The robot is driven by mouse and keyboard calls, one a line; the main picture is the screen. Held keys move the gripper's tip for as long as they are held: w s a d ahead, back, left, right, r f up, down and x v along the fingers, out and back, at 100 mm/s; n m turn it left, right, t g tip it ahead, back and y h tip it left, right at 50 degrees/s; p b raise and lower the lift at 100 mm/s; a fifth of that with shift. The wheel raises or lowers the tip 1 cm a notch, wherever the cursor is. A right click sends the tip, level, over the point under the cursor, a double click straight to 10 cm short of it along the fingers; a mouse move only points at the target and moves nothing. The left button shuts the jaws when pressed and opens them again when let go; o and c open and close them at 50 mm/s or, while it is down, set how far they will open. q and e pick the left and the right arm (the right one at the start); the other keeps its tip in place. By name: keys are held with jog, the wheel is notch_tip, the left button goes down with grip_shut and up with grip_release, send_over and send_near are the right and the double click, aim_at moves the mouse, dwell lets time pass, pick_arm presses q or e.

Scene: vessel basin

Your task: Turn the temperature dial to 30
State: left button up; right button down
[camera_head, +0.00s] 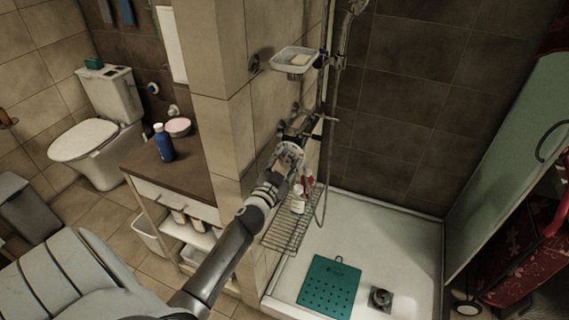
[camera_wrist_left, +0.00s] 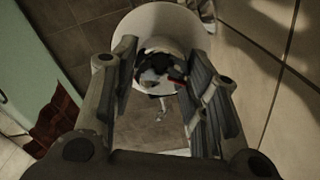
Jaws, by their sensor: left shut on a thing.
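My left arm reaches across to the tap fittings on the tiled shower wall, and my left gripper (camera_head: 296,146) is at them. In the left wrist view my left gripper (camera_wrist_left: 165,72) has its fingers on both sides of a round, shiny, dark-reflecting knob with a red spot, which I take as the temperature dial (camera_wrist_left: 160,64). The gripper is shut on it. A pale round disc (camera_wrist_left: 165,18) lies behind the knob. The dial's numbers cannot be read, and in the head view the gripper hides the dial. My right gripper is not in view.
A wire rack (camera_head: 285,232) with a white bottle (camera_head: 299,203) hangs just below the gripper. A soap dish (camera_head: 294,57) is above. A green mat (camera_head: 328,284) lies in the shower tray (camera_head: 405,235). A cabinet (camera_head: 180,184) with a blue bottle (camera_head: 163,143) stands left.

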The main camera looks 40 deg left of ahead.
pick_arm(q)
jog(key=m, duration=0.5)
jog(key=shift+d+m+b, duration=0.1)
jog(key=shift+m+b, duration=0.2)
jog(key=shift+b, duration=0.1)
dwell(0.3)
jog(key=o, duration=1)
jog(key=shift+s+f, duration=0.1)
jog(key=shift+s, duration=0.15)
jog(key=v, duration=1.1)
jog(key=shift+s+d, duration=0.1)
jog(key=shift+s, duration=0.15)
